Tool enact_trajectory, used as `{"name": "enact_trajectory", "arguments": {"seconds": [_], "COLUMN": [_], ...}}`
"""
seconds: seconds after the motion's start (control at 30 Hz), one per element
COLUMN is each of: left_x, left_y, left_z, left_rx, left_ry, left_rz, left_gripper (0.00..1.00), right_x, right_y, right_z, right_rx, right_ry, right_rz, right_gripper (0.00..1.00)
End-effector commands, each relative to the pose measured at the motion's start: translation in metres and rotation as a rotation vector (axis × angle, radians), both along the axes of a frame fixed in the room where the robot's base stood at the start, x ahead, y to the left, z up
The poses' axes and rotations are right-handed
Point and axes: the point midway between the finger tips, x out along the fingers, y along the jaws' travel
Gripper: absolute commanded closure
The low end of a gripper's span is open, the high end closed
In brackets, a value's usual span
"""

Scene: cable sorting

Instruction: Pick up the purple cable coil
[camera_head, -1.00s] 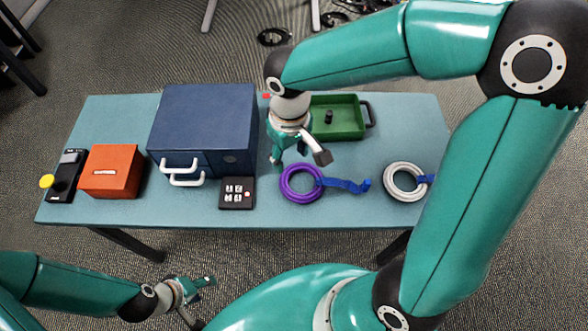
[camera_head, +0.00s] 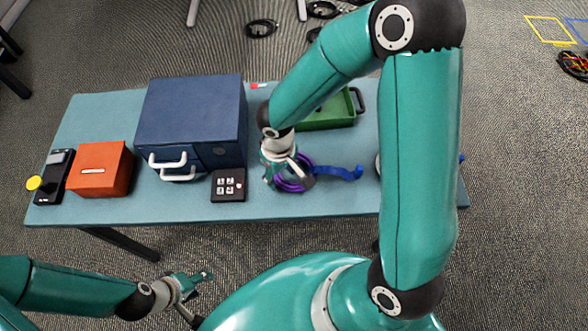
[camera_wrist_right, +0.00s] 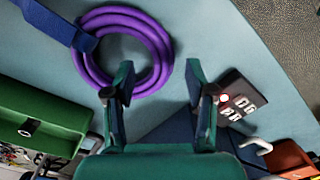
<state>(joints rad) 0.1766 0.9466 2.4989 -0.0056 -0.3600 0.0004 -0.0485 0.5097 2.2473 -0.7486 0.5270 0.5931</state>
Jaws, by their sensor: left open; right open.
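The purple cable coil (camera_head: 293,187) lies on the table with a blue strap (camera_head: 342,173) extending to its right. In the head view my right gripper (camera_head: 287,179) is over the coil and partly hides it. In the right wrist view the purple coil (camera_wrist_right: 161,50) shows as a thick ring near the top. My right gripper (camera_wrist_right: 160,72) is open there, one fingertip over the ring's inside and the other outside, with part of the ring between them. I cannot tell the fingertips' height. My left gripper (camera_head: 195,284) is open and empty, in front of the table.
A black keypad box (camera_head: 228,185) is close left of the coil. A blue drawer cabinet (camera_head: 190,115), an orange box (camera_head: 101,168) and a black device (camera_head: 53,177) stand further left. A green tray (camera_head: 330,120) is behind. My right arm mostly hides a white coil (camera_head: 378,165).

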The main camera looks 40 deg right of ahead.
Motion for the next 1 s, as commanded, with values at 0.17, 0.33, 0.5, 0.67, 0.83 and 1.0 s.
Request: {"name": "enact_trajectory", "arguments": {"seconds": [0.17,0.33,0.5,0.67,0.83,1.0], "left_x": [0.0,0.0,0.0,0.0,0.0,0.0], "left_y": [0.0,0.0,0.0,0.0,0.0,0.0], "left_z": [-0.004,-0.004,-0.004,-0.004,-0.004,-0.004], "left_rx": [0.0,0.0,0.0,0.0,0.0,0.0], "left_ry": [0.0,0.0,0.0,0.0,0.0,0.0], "left_rz": [0.0,0.0,0.0,0.0,0.0,0.0], "left_gripper": [0.45,0.45,0.45,0.45,0.45,0.45], "right_x": [0.0,0.001,0.001,0.001,0.001,0.001], "right_y": [0.001,0.001,0.001,0.001,0.001,0.001], "right_z": [-0.024,-0.027,-0.027,-0.027,-0.027,-0.026], "right_rx": [0.0,0.0,0.0,0.0,0.0,-0.001], "right_ry": [0.002,-0.001,-0.001,-0.001,-0.001,-0.001], "right_rz": [0.0,0.0,0.0,0.0,0.0,0.001], "right_gripper": [0.45,0.45,0.53,0.8,1.0,1.0]}}
